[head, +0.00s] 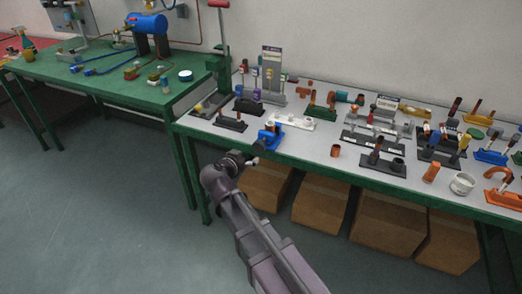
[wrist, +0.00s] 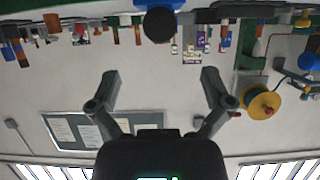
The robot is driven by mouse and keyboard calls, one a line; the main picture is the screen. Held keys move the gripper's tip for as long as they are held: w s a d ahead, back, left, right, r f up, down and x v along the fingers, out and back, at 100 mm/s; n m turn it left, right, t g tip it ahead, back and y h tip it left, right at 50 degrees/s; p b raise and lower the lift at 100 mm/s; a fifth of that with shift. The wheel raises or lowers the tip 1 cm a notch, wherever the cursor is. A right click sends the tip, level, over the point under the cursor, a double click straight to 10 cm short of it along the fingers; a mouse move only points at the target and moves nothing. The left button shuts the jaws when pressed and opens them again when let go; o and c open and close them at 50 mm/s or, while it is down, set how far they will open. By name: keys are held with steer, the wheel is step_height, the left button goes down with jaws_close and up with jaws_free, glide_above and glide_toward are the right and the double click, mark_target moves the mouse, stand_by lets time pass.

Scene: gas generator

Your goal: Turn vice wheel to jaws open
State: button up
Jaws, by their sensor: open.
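The blue vice (head: 269,136) sits at the front edge of the white-topped bench in the head view. A dark part at its lower left (head: 258,147) looks like its wheel. In the upside-down wrist view, the blue vice body (wrist: 160,4) is at the top edge, with the round black wheel (wrist: 160,25) facing me. My gripper (wrist: 160,80) is open and empty, its two fingers spread apart. The wheel lies above the fingertips in that picture, not between them. In the head view my gripper (head: 248,161) is just in front of the vice. The vice's jaws are too small to judge.
The white-topped bench (head: 330,147) holds several fittings and tool stands around the vice. Cardboard boxes (head: 321,197) stand under it. A green bench (head: 110,78) with a blue tank (head: 147,24) is at the left. The floor in front is clear.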

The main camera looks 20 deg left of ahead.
mark_target(258, 148)
steer(key=b+x, duration=0.4)
steer(key=x, duration=0.8)
steer(key=shift+s, duration=0.1)
